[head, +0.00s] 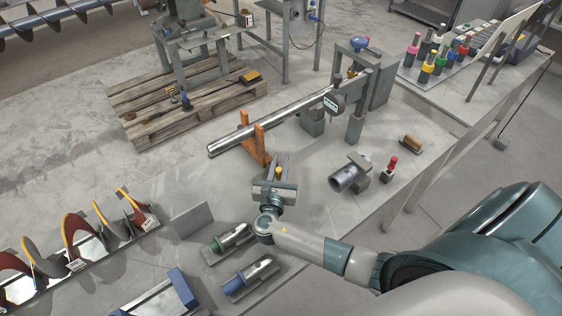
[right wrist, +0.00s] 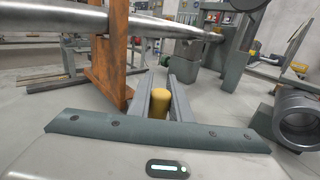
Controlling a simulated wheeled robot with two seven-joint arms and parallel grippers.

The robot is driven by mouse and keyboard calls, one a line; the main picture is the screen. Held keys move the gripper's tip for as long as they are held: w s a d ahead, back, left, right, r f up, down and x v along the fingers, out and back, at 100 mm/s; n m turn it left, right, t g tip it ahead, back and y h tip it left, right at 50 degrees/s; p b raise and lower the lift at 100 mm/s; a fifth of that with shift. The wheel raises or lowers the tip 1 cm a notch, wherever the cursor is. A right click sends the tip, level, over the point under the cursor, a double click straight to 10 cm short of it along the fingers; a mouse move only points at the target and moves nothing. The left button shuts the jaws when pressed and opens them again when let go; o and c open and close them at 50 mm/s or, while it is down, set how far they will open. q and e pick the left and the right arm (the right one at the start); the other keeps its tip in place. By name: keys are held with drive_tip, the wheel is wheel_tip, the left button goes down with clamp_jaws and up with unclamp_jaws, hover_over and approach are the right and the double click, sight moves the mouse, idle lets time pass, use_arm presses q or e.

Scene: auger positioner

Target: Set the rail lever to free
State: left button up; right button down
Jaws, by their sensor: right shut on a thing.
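My right gripper (head: 277,170) is in the middle of the head view, just in front of the orange upright bracket (head: 254,143) under the long silver shaft (head: 272,121). Its fingers (right wrist: 160,92) are shut on a yellow knob (right wrist: 160,103), which looks like the grip of the rail lever; the knob also shows in the head view (head: 278,174). The lever's lower part is hidden behind the gripper body, and I cannot tell its setting. My left gripper is not in view.
A grey stand with a blue knob (head: 359,43) holds the shaft's far end. A grey cylinder (head: 348,178) and a red-topped peg (head: 391,168) stand to the right. Green-ended (head: 230,240) and blue-ended (head: 248,277) cylinders lie in front. Auger flights (head: 80,238) sit at the left.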

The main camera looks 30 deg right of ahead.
drive_tip(key=c, duration=1.6)
unclamp_jaws()
drive_tip(key=shift+c, duration=0.2)
drive_tip(key=shift+r, duration=0.2)
drive_tip(key=shift+r, duration=0.55)
drive_tip(key=s+d+r+b, duration=0.2)
drive_tip(key=s+d+r, duration=0.3)
drive_tip(key=s+r, duration=0.4)
drive_tip(key=shift+s+d+r, duration=0.25)
drive_tip(key=shift+s+r, duration=0.05)
drive_tip(key=shift+s, duration=0.25)
